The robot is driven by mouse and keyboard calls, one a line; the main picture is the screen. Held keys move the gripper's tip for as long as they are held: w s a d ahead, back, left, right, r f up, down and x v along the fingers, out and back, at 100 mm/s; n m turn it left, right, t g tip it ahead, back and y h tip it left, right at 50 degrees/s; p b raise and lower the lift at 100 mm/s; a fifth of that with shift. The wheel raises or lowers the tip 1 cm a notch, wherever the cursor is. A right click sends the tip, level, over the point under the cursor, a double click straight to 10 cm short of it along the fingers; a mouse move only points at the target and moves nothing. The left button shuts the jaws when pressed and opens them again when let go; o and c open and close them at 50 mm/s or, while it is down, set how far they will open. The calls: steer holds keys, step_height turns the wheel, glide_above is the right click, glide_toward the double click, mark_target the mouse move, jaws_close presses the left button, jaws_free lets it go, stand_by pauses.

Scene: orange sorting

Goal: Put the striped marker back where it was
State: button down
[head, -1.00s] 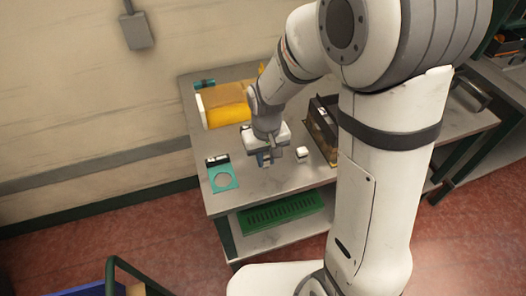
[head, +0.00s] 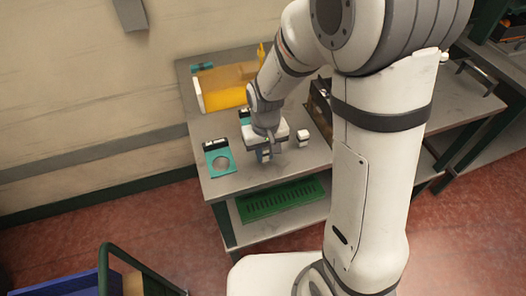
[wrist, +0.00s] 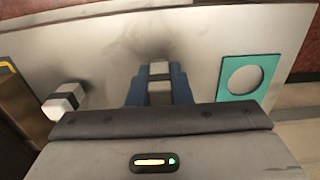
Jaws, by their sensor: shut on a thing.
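My gripper (head: 264,156) is low over the front part of the grey table. In the wrist view its two blue fingers (wrist: 159,92) are shut on a small pale block with a dark band, the striped marker (wrist: 160,72). The fingers hide its sides, and I cannot tell whether it touches the table. A second white block with a black band (wrist: 65,102) stands apart on the table, to the left in the wrist view. It shows right of my gripper in the head view (head: 303,136). A teal plate with a round opening (head: 222,164) lies left of my gripper.
The grey table (head: 240,182) has a shelf below with a green slotted tray (head: 280,199). A yellow-orange bin (head: 222,92) stands at the back, and a dark box (head: 320,105) stands to the right, partly behind my arm.

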steer(key=shift+f+b, duration=0.5)
steer(key=shift+f, duration=0.15)
stand_by(0.6)
steer(key=c, duration=0.8)
jaws_free()
steer(key=shift+c, duration=0.2)
steer(key=shift+r, duration=0.15)
steer(key=shift+r+p, duration=2.9)
steer(key=shift+r, duration=1.05)
steer(key=s+d+r+m+t+b, duration=0.1)
steer(key=s+d+r+m+t, duration=0.2)
steer(key=s+d+r, duration=0.8)
step_height(320, 180, up, 3)
steer(key=shift+s+d+f+b, duration=0.1)
steer(key=shift+s+d+b, duration=0.3)
steer(key=shift+s, duration=0.45)
